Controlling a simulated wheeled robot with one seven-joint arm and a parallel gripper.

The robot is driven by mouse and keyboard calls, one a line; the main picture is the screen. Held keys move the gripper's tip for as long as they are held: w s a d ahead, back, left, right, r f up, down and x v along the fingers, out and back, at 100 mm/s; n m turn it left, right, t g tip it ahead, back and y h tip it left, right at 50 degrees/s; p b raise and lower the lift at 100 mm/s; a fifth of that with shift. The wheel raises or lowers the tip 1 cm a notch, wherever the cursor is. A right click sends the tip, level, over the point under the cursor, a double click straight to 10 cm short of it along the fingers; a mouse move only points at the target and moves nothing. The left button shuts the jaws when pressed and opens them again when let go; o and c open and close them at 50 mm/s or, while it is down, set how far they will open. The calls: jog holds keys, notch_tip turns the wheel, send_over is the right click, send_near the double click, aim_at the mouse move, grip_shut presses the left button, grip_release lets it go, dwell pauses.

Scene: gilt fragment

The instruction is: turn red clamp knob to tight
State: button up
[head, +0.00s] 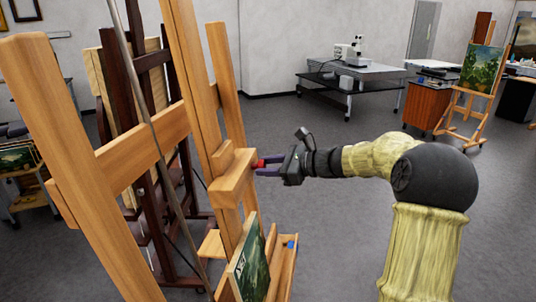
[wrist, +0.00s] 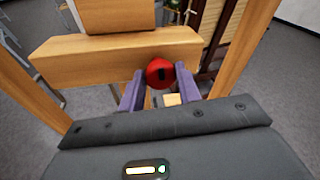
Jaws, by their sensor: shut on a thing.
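The red clamp knob (wrist: 160,73) is a round knob with a dark mark on its face, on the front of the easel's wooden clamp block (wrist: 95,62). In the head view the red knob (head: 261,163) shows as a small patch at the block's right side, mostly hidden by my fingers. My gripper (head: 268,166) reaches in from the right and is shut on the knob. In the wrist view the purple fingers of my gripper (wrist: 158,88) stand on either side of the knob. The dark mark runs roughly upright.
The wooden easel (head: 180,60) stands close at left, with a dark easel (head: 125,95) behind it. A painting (head: 250,262) leans on the easel's lower ledge (head: 284,265), below my gripper. A small blue thing (head: 291,244) lies there. Floor right of the easel is open.

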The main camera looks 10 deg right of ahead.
jog(key=shift+d+m+p, duration=0.1)
jog(key=shift+m+p, duration=0.35)
jog(key=shift+m, duration=0.05)
jog(key=o, duration=1)
jog(key=shift+c, duration=0.2)
jog(key=shift+d, duration=0.1)
jog(key=b+v, duration=0.5)
jog(key=v, duration=1.2)
